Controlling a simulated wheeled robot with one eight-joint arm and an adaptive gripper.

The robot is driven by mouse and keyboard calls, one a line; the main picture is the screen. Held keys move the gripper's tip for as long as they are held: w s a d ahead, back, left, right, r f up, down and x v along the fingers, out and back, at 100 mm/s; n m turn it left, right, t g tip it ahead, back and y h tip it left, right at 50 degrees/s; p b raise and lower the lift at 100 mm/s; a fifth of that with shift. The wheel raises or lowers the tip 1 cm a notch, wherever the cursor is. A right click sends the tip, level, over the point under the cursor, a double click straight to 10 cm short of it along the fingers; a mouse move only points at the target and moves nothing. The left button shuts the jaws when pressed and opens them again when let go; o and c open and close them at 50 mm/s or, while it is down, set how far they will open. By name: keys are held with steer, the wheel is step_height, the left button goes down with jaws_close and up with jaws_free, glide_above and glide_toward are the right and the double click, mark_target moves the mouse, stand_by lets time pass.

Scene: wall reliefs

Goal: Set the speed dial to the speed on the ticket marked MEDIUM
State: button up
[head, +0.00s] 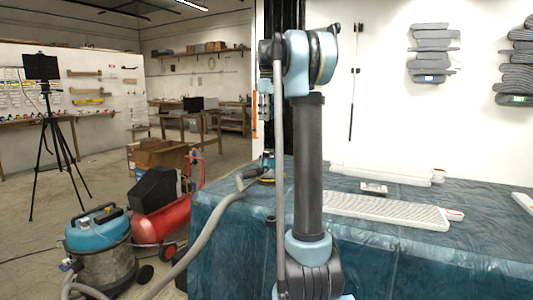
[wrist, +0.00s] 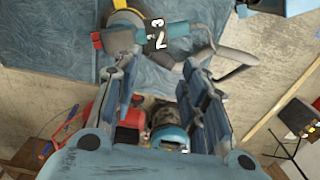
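A teal power sander (wrist: 178,32) lies on the blue sheeted table. It also shows in the head view (head: 267,170), small and partly behind my arm. On its body is a black patch with white digits (wrist: 156,36), seen turned on its side; I cannot tell whether it is the speed dial. My gripper (wrist: 160,64) is open and empty, its two fingers apart and pointing toward the sander. I cannot tell whether it touches the sander. In the head view my arm stands upright, and the gripper's fingers cannot be made out. No ticket marked MEDIUM is readable in either view.
A grey hose (head: 215,217) runs from the sander over the table's left edge to a teal vacuum (head: 98,236). A red compressor (head: 163,213) stands beside it. White relief panels (head: 385,209) lie on the table (head: 400,262). A black tripod (head: 57,150) stands at left.

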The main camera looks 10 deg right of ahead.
mark_target(267, 154)
step_height(267, 154, down, 17)
steer(key=shift+r, duration=0.15)
stand_by(0.5)
jaws_close()
